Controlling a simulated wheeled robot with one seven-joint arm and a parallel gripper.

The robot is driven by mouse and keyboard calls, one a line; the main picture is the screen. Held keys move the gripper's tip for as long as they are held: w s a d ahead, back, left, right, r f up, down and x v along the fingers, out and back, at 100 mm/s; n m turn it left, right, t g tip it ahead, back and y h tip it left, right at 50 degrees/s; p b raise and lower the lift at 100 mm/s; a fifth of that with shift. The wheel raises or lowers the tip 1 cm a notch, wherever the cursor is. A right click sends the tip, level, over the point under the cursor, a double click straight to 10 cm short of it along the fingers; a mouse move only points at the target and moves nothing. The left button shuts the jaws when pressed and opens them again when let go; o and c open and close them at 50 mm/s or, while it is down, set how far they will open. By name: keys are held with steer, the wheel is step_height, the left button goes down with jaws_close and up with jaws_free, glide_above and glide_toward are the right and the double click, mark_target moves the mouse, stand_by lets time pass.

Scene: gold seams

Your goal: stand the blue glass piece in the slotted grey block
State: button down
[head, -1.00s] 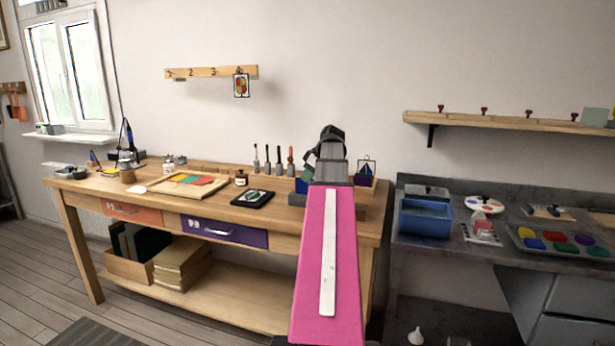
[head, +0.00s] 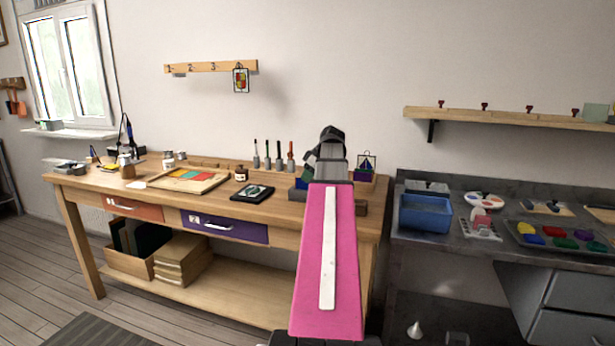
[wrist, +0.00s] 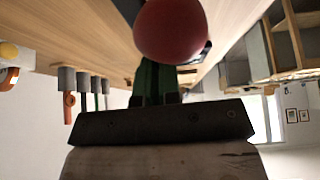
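My pink arm (head: 325,260) reaches over the right end of the wooden bench and hides much of what is behind it. Just left of it a small blue and green piece (head: 302,182) shows, partly hidden; I cannot tell whether this is the blue glass piece. In the wrist view a dark bar (wrist: 160,122) and narrow green uprights stand behind a large red rounded thing (wrist: 170,30). My gripper's fingers cannot be clearly made out, nor anything held.
A small sailboat panel (head: 366,165) stands right of the arm. A black tile (head: 252,193), a wooden tray (head: 190,180) and several upright tools lie to the left on the bench. A grey counter with a blue tub (head: 425,213) is at the right.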

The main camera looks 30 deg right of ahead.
stand_by(0.4)
steer(key=c, duration=0.8)
jaws_free()
steer(key=shift+o, duration=0.2)
steer(key=shift+r, duration=3.5)
